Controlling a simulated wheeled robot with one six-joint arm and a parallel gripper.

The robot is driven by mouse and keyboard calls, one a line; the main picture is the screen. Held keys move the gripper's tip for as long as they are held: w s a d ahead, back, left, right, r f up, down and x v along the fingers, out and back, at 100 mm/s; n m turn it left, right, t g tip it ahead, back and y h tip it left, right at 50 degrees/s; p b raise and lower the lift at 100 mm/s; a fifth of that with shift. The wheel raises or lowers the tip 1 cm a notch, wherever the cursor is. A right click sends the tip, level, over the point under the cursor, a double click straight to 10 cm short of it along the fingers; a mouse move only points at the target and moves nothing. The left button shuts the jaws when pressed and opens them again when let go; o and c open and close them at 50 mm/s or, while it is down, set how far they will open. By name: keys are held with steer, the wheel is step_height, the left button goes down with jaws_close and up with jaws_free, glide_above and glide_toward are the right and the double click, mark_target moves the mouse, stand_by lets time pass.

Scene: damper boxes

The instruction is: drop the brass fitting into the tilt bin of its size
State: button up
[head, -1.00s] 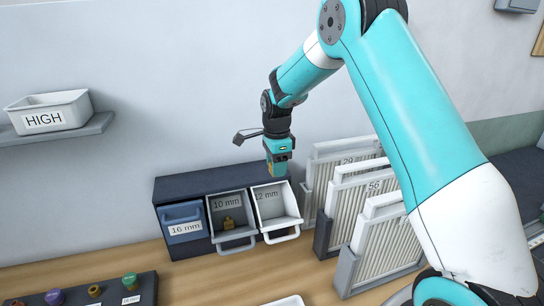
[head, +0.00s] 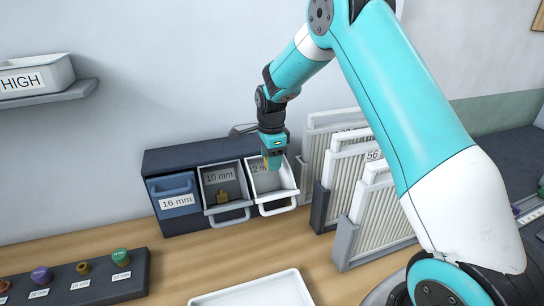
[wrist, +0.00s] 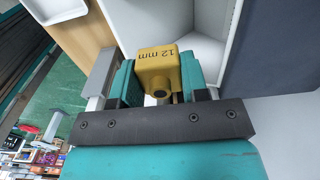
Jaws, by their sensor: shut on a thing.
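My gripper (head: 271,163) is shut on a brass fitting, just above the open 12 mm tilt bin (head: 285,197). In the wrist view the brass fitting (wrist: 158,70) sits between the teal fingers and reads "12 mm"; the pale bin interior (wrist: 195,55) lies beyond it. The 12 mm bin is tipped forward, its label partly hidden by the gripper. The 10 mm bin (head: 229,203) beside it is also tipped open and holds a brass-coloured fitting (head: 222,197). The blue 16 mm bin (head: 174,186) at the left is shut.
Panel filters (head: 347,180) stand in holders right of the bins. A white tray (head: 215,300) lies at the front. A dark rack (head: 130,288) with several coloured fittings is at front left. A "HIGH" bin (head: 45,75) sits on a wall shelf.

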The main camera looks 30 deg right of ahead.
steer(key=shift+f, duration=0.3)
steer(key=o, duration=1.2)
steer(key=shift+r, duration=0.15)
step_height(320, 180, up, 17)
steer(key=b, duration=0.3)
steer(key=shift+r, duration=0.1)
